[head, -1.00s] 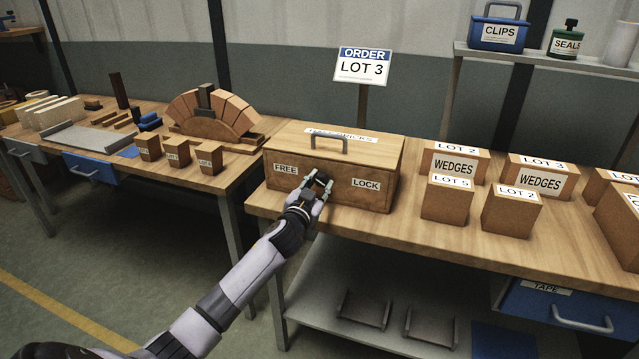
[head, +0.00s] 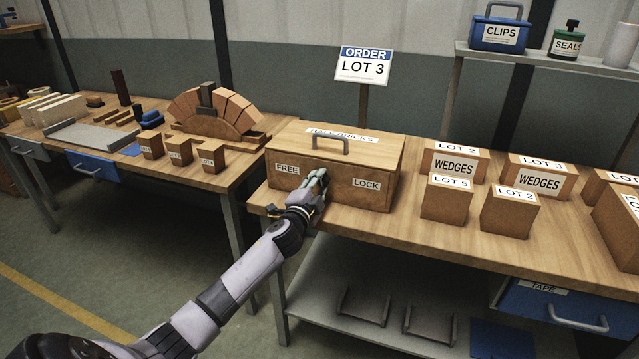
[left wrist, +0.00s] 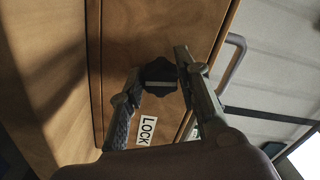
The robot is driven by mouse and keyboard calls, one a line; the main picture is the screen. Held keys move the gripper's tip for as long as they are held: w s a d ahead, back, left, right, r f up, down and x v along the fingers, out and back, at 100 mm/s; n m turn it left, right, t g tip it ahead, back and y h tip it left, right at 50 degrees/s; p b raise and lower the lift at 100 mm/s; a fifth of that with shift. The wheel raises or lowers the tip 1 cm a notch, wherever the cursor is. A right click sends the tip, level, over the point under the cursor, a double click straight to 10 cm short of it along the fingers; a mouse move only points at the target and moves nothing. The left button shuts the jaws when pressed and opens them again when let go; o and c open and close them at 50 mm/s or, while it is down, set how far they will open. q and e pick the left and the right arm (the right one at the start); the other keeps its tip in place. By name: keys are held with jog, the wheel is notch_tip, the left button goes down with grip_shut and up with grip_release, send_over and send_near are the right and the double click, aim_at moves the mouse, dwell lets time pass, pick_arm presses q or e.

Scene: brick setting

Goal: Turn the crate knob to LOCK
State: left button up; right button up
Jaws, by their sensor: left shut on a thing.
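The wooden crate (head: 360,196) stands on the bench, with a grey handle on its lid. Its front carries a FREE label (head: 287,168) at left and a LOCK label (head: 366,184) at right. My left gripper (head: 318,180) is at the crate front between the two labels. In the left wrist view the dark knob (left wrist: 160,78) sits between the fingers of my left gripper (left wrist: 160,85), which are shut on it. The LOCK label (left wrist: 147,130) shows beside it there. In the head view the gripper hides the knob. My right gripper is not in view.
Several WEDGES and LOT boxes (head: 455,160) stand right of the crate. An ORDER LOT 3 sign (head: 362,68) stands behind it. A brick arch (head: 215,110) and small blocks (head: 180,150) are on the left bench. A strip of bench before the crate is clear.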

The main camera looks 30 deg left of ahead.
pick_arm(q)
jog(key=shift+m, duration=0.6)
jog(key=o, duration=1.1)
jog(key=shift+o, duration=0.2)
jog(key=v, duration=1.2)
